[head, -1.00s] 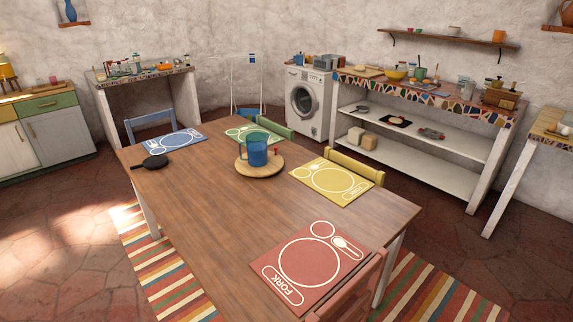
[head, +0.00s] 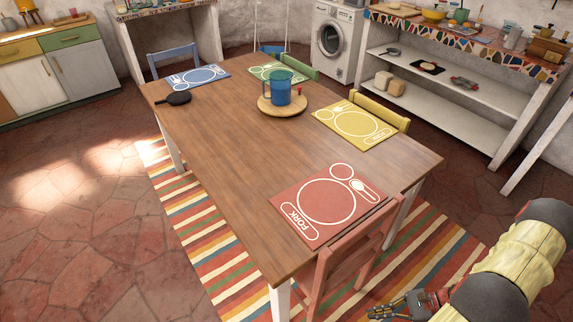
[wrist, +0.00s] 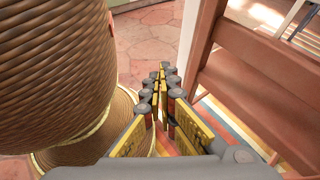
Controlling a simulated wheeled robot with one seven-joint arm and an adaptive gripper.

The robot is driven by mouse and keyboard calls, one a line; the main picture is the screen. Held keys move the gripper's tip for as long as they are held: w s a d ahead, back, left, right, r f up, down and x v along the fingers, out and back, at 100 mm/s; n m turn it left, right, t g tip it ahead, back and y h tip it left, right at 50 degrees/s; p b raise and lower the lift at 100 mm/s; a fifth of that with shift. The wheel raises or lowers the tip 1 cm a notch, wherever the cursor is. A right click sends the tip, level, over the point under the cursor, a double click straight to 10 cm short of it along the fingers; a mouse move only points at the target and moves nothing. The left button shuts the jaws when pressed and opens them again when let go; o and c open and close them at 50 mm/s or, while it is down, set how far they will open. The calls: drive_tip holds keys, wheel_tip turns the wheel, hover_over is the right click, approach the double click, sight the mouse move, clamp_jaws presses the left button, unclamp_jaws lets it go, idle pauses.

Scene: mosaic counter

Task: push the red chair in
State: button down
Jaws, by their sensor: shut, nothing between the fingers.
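The red chair (head: 323,274) stands at the near right side of the wooden table (head: 215,165), by the red placemat (head: 327,204). Its back is upright, a little out from the table edge; its lower part is cut off by the frame. In the wrist view, red chair bars (wrist: 265,65) fill the right side, close to the fingers. My gripper (head: 374,312) is low at the bottom of the head view, to the right of the chair. In the wrist view my gripper (wrist: 163,75) is shut and empty. I cannot tell whether it touches the chair.
A large brown ribbed round object (wrist: 55,70) is close on the left in the wrist view. A striped rug (head: 215,255) lies under the table. A yellow chair (head: 383,112) is along the table's right side. The tiled floor at left (head: 75,220) is clear.

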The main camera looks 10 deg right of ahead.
drive_tip(key=w+a+r+n+g+h+p, duration=0.15)
drive_tip(key=r+n+h, duration=0.4)
drive_tip(key=r, duration=0.85)
drive_tip(key=w+r+n+g+h+p, duration=0.1)
drive_tip(key=w+r+n+g+h, duration=0.35)
drive_tip(key=r, duration=0.95)
drive_tip(key=s+a+r+n+t+h+p, duration=0.1)
drive_tip(key=a+r+n+t, duration=0.3)
drive_tip(key=a+r, duration=0.4)
drive_tip(key=s+a+r+n+t+h+p, duration=0.1)
drive_tip(key=a+r+n+t, duration=0.3)
drive_tip(key=r, duration=1.1)
drive_tip(key=a+n+p, duration=0.1)
drive_tip(key=a+n, duration=0.1)
drive_tip(key=a, duration=0.2)
drive_tip(key=shift+a+r+h, duration=0.2)
drive_tip(key=shift+r+h, duration=0.2)
